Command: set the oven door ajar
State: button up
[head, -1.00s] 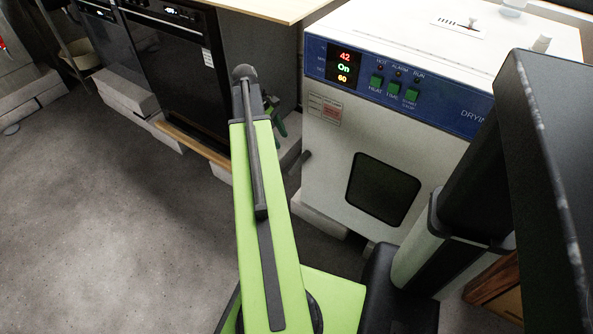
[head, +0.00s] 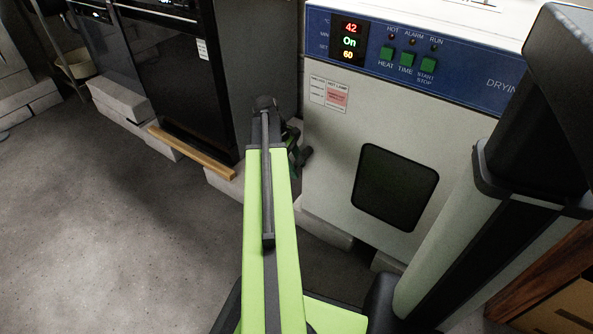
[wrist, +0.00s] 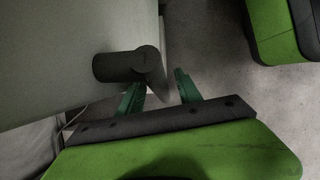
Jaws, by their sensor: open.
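The white drying oven (head: 465,150) stands at the right in the head view. Its door (head: 330,165) has a dark window (head: 395,187) and looks shut. A dark door handle (head: 305,157) sits at the door's left edge, beside the end of my arm. In the wrist view the handle (wrist: 125,66) is a dark round knob with a flatter piece reaching toward my fingers. My gripper (wrist: 160,84) is open, its green fingers around or just short of that piece; I cannot tell whether they touch it. In the head view my arm mostly hides the gripper.
The oven's blue panel (head: 470,78) shows 42, On and 60. Pale blocks (head: 325,232) lie under the oven. A black appliance (head: 180,80) stands at the left, with a wooden strip (head: 190,152) at its foot. Grey floor (head: 90,230) is clear at the left.

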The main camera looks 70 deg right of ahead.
grip_shut()
dwell(1.4)
